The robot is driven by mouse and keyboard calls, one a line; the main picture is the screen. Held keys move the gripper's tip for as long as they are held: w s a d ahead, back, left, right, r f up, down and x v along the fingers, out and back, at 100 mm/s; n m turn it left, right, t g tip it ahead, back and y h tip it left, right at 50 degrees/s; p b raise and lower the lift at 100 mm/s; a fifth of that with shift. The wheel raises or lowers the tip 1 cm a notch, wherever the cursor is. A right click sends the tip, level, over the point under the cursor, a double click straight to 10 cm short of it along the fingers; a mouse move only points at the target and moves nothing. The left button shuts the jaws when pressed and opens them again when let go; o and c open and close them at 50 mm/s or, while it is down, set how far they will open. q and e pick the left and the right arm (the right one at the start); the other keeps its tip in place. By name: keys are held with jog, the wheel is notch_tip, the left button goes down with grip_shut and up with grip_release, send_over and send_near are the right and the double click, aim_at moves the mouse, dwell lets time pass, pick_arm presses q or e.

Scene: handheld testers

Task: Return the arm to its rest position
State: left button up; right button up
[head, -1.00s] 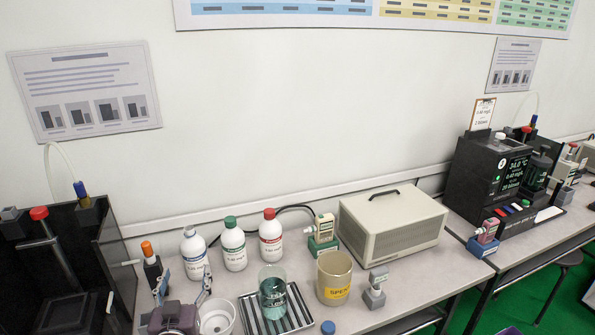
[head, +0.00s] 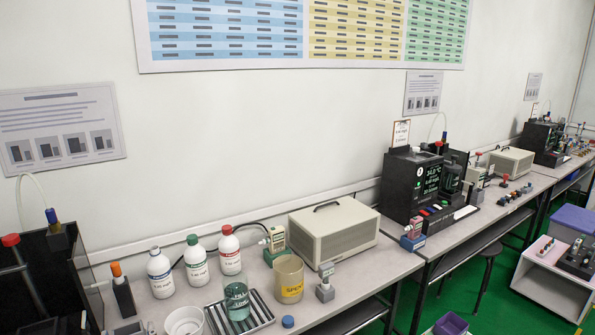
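Neither of my grippers can be made out in the head view. Small grey and dark shapes show at the bottom edge, left of the white tub (head: 185,322). They are cut off, and I cannot tell whether any belongs to an arm of mine. A glass beaker of teal liquid (head: 236,298) stands on a ribbed tray (head: 262,313). A beige beaker with a yellow label (head: 289,279) stands to its right. A small grey tester (head: 325,283) stands upright beside that, and a green-based tester (head: 274,243) stands behind.
Three capped bottles (head: 196,262) stand behind the tray. A beige box (head: 334,235) takes the back of the bench. A black-walled tank (head: 62,280) is at left, with an orange-capped holder (head: 122,292) beside it. A black instrument (head: 410,185) stands on the bench to the right. Green floor lies beyond.

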pick_arm(q)
jog(key=d+f, duration=0.1)
jog(key=s+d+f+m+g+h, duration=0.1)
jog(key=d+f+g+h, duration=0.1)
jog(key=shift+s+d+f+m, duration=0.25)
jog(key=shift+s+d+m, duration=0.05)
jog(key=shift+s+d, duration=0.1)
jog(key=s+d+f+m+g+h, duration=0.1)
jog(key=s+d+f+g, duration=0.3)
jog(key=s, duration=0.5)
jog(key=s+d+f+m+g+h, duration=0.25)
jog(key=s+d, duration=0.35)
jog(key=s, duration=0.4)
jog(key=s+d+f+m+g+h, duration=0.1)
jog(key=s+d+f+g, duration=0.25)
jog(key=s, duration=0.55)
notch_tip(320, 180, down, 26)
jog(key=s+f+g, duration=0.1)
jog(key=s+g, duration=0.1)
jog(key=s, duration=0.1)
jog(key=s+a+f+g, duration=0.1)
jog(key=s+a+f, duration=0.1)
jog(key=s+f, duration=1.3)
jog(key=shift+s, duration=0.75)
